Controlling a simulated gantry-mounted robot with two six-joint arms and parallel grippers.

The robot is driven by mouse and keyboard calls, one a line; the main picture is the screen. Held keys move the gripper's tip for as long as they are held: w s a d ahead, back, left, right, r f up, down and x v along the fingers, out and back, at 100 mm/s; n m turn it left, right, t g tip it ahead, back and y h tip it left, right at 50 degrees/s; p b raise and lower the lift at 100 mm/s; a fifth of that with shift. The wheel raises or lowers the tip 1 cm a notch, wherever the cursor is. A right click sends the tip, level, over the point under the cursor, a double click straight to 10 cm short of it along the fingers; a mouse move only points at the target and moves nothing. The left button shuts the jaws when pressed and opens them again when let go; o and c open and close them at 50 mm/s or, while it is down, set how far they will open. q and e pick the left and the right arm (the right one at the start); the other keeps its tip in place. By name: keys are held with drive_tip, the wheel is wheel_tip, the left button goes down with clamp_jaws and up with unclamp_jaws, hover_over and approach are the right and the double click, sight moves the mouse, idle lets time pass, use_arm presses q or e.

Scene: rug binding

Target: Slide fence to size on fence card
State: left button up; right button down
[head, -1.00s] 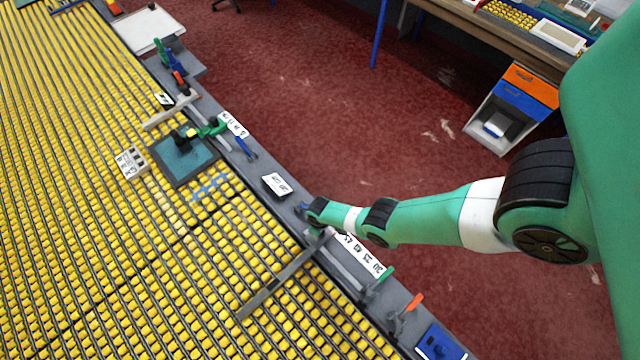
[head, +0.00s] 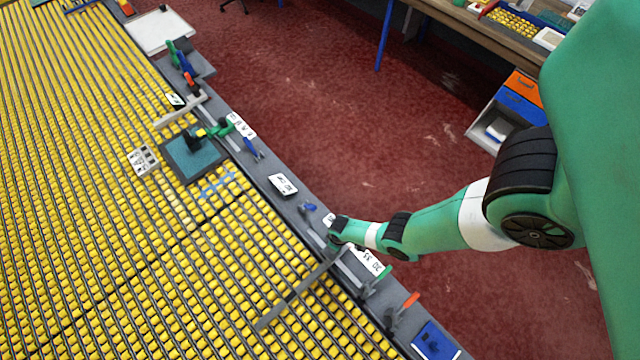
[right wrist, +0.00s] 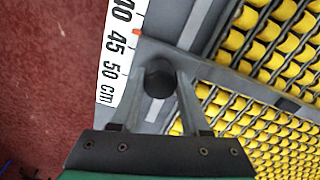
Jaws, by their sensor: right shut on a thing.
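The fence is a long grey bar (head: 292,298) lying across the yellow roller bed, its outer end at the side rail. My right gripper (right wrist: 160,85) is shut on the fence's round black knob (right wrist: 160,76), one finger on each side. In the head view the right gripper (head: 337,243) is at the fence's rail end, partly hiding it. The white scale (right wrist: 118,55) runs beside the fence and shows 40, 45 and 50 cm. A red mark (right wrist: 138,33) sits at the scale's edge between 40 and 45. A white card (head: 283,185) lies on the rail; its print is too small to read.
An orange-handled clamp (head: 408,303) and a blue box (head: 434,342) are at the near end. The roller bed around the fence is clear.

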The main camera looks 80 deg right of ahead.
drive_tip(key=shift+s+a, duration=0.75)
drive_tip(key=shift+s, duration=0.15)
drive_tip(key=shift+c, duration=1.9)
unclamp_jaws()
drive_tip(key=shift+w, duration=0.1)
